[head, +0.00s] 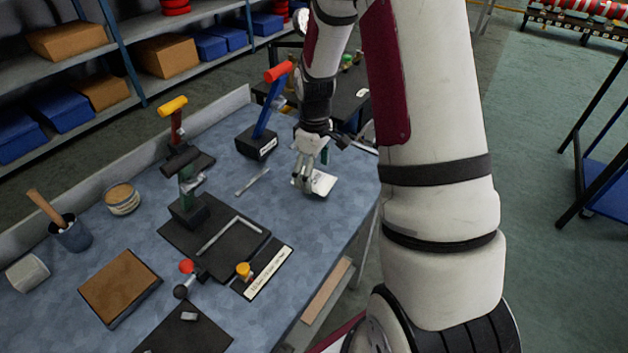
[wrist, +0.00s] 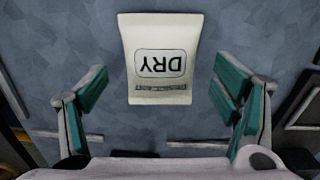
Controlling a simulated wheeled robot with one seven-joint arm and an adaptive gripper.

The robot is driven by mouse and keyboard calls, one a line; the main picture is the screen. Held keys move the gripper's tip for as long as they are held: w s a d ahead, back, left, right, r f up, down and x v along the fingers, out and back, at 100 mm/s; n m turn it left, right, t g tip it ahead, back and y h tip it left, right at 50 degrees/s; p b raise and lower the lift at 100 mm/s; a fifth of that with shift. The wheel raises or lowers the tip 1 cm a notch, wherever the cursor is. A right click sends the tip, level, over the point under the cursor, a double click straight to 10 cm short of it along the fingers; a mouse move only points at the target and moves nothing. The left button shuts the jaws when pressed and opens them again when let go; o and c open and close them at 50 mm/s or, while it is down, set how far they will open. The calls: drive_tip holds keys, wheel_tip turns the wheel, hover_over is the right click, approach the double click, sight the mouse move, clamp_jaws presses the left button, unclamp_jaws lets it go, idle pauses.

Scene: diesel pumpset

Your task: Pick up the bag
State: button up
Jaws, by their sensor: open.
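The bag (wrist: 160,88) is a small off-white packet with DRY printed on it, upside down in the wrist view. It lies flat on the blue-grey bench top (wrist: 255,35). In the head view the bag (head: 322,183) is near the right edge of the bench, partly hidden by my gripper (head: 308,182). In the wrist view my gripper (wrist: 160,105) is open, with its teal-padded fingers apart on the left and right of the bag. The fingers do not touch the bag, and nothing is between them but the bag below. The exact height above the bench is hard to tell.
A black-based stand with a blue lever and red handle (head: 268,115) is left of my gripper. A thin metal strip (head: 252,181) lies nearby. A yellow-handled clamp (head: 177,140), a black plate (head: 213,240) and a brown board (head: 120,287) are further left. The bench's right edge is close.

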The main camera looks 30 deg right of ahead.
drive_tip(key=shift+f, duration=0.75)
drive_tip(key=c, duration=1.3)
drive_tip(key=shift+r, duration=0.15)
